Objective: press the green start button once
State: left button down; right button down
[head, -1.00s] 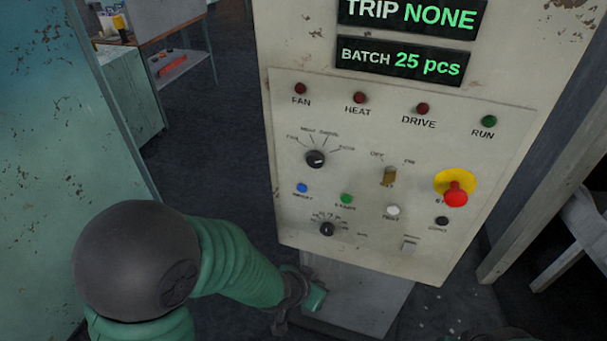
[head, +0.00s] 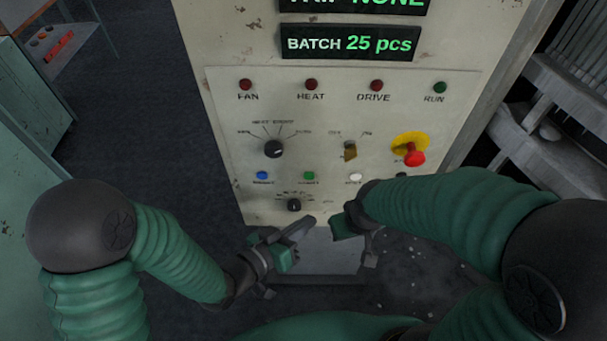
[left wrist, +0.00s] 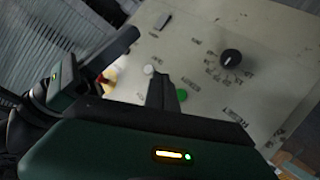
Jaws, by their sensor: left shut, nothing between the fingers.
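The green start button (head: 309,175) is on the lower part of the cream control panel, between a blue button (head: 262,175) and a white button (head: 356,177). In the left wrist view the green button (left wrist: 182,95) shows just right of my left fingertips (left wrist: 160,78).
A black knob (head: 294,205) sits just below the green button. A red mushroom button (head: 414,158) on a yellow plate is at the panel's right. A selector knob (head: 274,149) and a brown switch (head: 350,151) are above. A teal cabinet (head: 30,100) stands at left.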

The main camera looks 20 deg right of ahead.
aim_at(309, 176)
pick_arm(q)
jog(key=w+d, duration=0.2)
jog(key=w, duration=0.7)
jog(key=shift+d+f+b, duration=0.15)
jog(key=shift+d+b, duration=0.2)
jog(key=shift+d, duration=0.05)
dwell(1.5)
jog(key=shift+w, duration=0.35)
